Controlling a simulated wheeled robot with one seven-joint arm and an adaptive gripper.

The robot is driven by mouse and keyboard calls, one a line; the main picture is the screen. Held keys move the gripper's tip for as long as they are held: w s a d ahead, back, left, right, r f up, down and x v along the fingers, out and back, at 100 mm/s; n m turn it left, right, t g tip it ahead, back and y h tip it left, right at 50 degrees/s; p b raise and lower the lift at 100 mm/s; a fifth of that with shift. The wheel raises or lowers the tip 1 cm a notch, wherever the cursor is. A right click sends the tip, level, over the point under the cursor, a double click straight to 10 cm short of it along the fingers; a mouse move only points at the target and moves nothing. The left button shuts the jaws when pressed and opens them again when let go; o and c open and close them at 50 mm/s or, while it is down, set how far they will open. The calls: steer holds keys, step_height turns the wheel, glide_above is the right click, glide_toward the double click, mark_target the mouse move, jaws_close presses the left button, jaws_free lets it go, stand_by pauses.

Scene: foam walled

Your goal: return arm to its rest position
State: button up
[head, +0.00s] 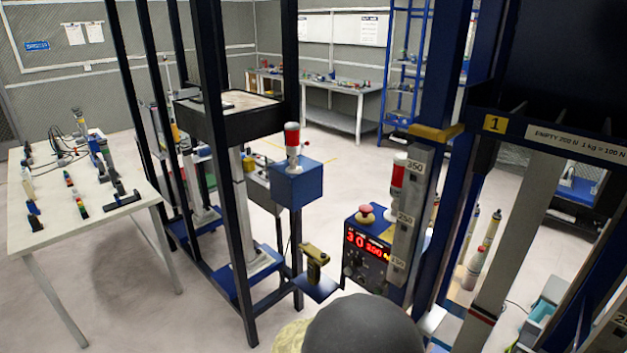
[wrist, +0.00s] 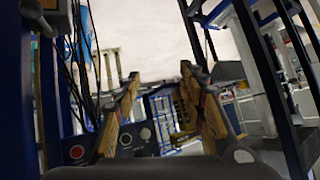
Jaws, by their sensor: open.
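My gripper (wrist: 160,76) shows in the wrist view with its two tan, worn-looking fingers spread wide apart. Nothing is held between them; a bright floor and metal frames show through the gap. In the head view the dark rounded shape (head: 363,326) at the bottom edge looks like part of my arm. The gripper fingers cannot be made out there. A control panel with round buttons (wrist: 76,152) lies close to the left finger in the wrist view.
A white table (head: 75,215) with tools is at left. A grey bench (head: 345,88) is at back.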

steer(key=s+a+r+n+g+y, duration=0.1)
steer(key=s+a+n+g+y, duration=0.15)
steer(key=a, duration=0.25)
steer(key=s+d+r+n+g+y, duration=0.25)
steer(key=s+r+g, duration=0.25)
steer(key=s+r, duration=0.5)
steer(key=s+d+r+t+h, duration=0.1)
steer(key=s+d+r, duration=0.5)
steer(key=d+r, duration=0.3)
steer(key=s+d+r+t+h, duration=0.1)
steer(key=s+d+r, duration=0.6)
steer(key=d, duration=0.8)
step_height(320, 180, up, 3)
steer(key=shift+s+f+t+h, duration=0.2)
steer(key=shift+s+t+h, duration=0.15)
steer(key=shift+h, duration=0.15)
steer(key=shift+d, duration=0.1)
steer(key=shift+c, duration=0.9)
